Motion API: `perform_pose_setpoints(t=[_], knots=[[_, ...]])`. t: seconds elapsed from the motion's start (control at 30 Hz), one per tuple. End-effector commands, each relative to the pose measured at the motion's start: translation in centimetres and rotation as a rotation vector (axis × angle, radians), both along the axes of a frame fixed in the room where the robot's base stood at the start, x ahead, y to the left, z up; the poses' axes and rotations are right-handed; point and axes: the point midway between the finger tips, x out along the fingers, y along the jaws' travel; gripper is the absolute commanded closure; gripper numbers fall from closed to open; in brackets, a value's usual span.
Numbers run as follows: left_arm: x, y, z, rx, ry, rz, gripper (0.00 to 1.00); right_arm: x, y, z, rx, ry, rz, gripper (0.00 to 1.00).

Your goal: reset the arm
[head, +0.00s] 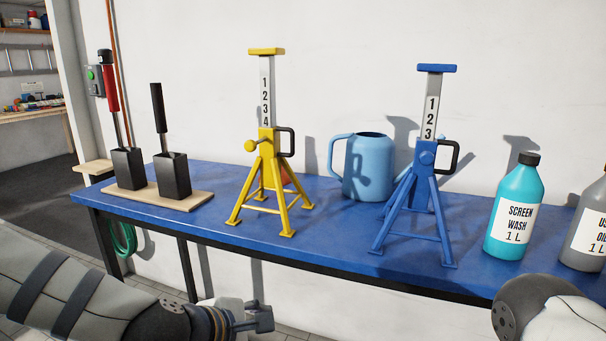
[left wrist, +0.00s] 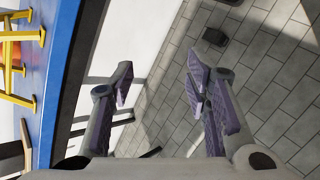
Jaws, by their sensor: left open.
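My left arm comes in from the lower left in the head view, with the left gripper (head: 262,318) low in front of the bench's front edge. In the left wrist view the left gripper (left wrist: 160,82) has its two fingers spread apart. Nothing is between them; grey floor tiles and the wall show behind. Part of my right arm (head: 550,310) shows at the lower right of the head view, but its gripper is out of view.
The blue bench top (head: 330,235) holds a yellow jack stand (head: 266,170), a blue jack stand (head: 424,170), a blue watering can (head: 368,168), a screen wash bottle (head: 514,215), a grey bottle (head: 588,235) and two black holders (head: 172,176) on a wooden board (head: 150,203).

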Motion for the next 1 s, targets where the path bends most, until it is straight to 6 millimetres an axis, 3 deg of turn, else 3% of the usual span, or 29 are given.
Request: perform_pose_setpoints(t=[0.03,0.1,0.23,0.3,0.4,0.5,0.6,0.67,1.0], knots=[[-3.1,0.0,-3.7,0.099,0.037,-0.101,0.57,0.1,0.0,0.1,0.0,-0.005,0.0,0.6],[-8.0,0.6,-8.8,0.242,0.086,-0.268,0.57,0.3,0.0,0.2,0.0,-0.009,0.0,0.6],[-18.3,3.5,-16.1,0.471,0.179,-0.627,0.57,0.5,0.0,0.4,0.0,-0.016,0.0,0.6],[-24.2,5.9,-18.6,0.568,0.23,-0.844,0.57,0.6,0.0,0.5,0.0,-0.02,0.0,0.6],[-31.8,9.7,-20.4,0.662,0.29,-1.146,0.57,0.7,0.0,0.6,0.0,-0.025,0.0,0.6],[-37.0,12.9,-20.6,0.706,0.331,-1.385,0.57,0.8,0.0,0.7,0.0,-0.028,0.0,0.6],[-39.7,14.9,-20.3,0.721,0.349,-1.525,0.57,0.8,0.0,0.8,0.0,-0.03,0.0,0.6],[-40.4,15.4,-20.2,0.722,0.354,-1.562,0.57,0.8,0.0,0.8,0.0,-0.03,0.0,0.6],[-40.5,15.5,-20.2,0.724,0.355,-1.567,0.57,0.8,0.0,0.8,0.0,-0.029,0.0,0.6]])
